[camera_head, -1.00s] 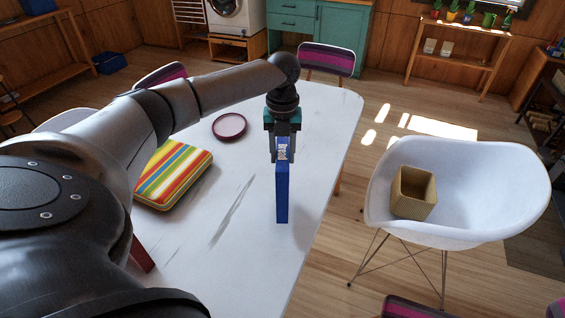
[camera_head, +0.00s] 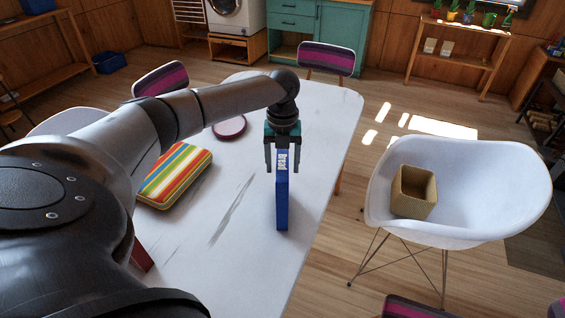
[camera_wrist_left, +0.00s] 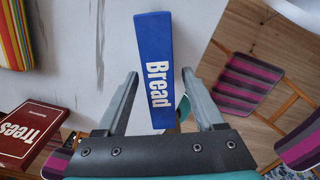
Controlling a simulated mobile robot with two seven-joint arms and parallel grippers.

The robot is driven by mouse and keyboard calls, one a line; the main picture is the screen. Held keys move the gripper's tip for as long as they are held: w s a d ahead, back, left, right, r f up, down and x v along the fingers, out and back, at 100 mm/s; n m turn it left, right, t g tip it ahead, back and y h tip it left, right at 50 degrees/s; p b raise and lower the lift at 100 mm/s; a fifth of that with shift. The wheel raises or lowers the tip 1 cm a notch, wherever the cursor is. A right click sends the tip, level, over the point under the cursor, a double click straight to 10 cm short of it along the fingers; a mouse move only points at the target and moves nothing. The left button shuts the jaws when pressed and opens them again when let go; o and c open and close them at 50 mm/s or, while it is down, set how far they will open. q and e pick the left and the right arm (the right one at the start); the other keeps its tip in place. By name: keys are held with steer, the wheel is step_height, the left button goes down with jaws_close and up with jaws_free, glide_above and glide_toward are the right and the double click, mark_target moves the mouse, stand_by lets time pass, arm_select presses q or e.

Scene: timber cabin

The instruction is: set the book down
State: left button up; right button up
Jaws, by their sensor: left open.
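The blue book (camera_head: 282,205), marked "Bread" on its spine, is upright over the right part of the white table (camera_head: 235,245). Its lower end appears to rest on the tabletop. My left gripper (camera_head: 282,168) is above it, pointing down, its fingers spread either side of the book's upper end. In the left wrist view the blue book (camera_wrist_left: 155,55) lies between the open fingers (camera_wrist_left: 160,78), with a gap visible on each side. My right gripper is not in view.
A striped case (camera_head: 175,175) and a dark red plate (camera_head: 230,128) are on the table. A red book (camera_wrist_left: 30,132) marked "Trees" is at the near left. A white chair (camera_head: 490,195) holding a tan box (camera_head: 413,192) stands right of the table.

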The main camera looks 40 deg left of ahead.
arm_select(q)
steer(key=shift+r, duration=0.1)
step_height(320, 180, up, 12)
steer(key=p, duration=0.1)
steer(key=shift+p, duration=0.4)
steer(key=shift+w+d, duration=0.1)
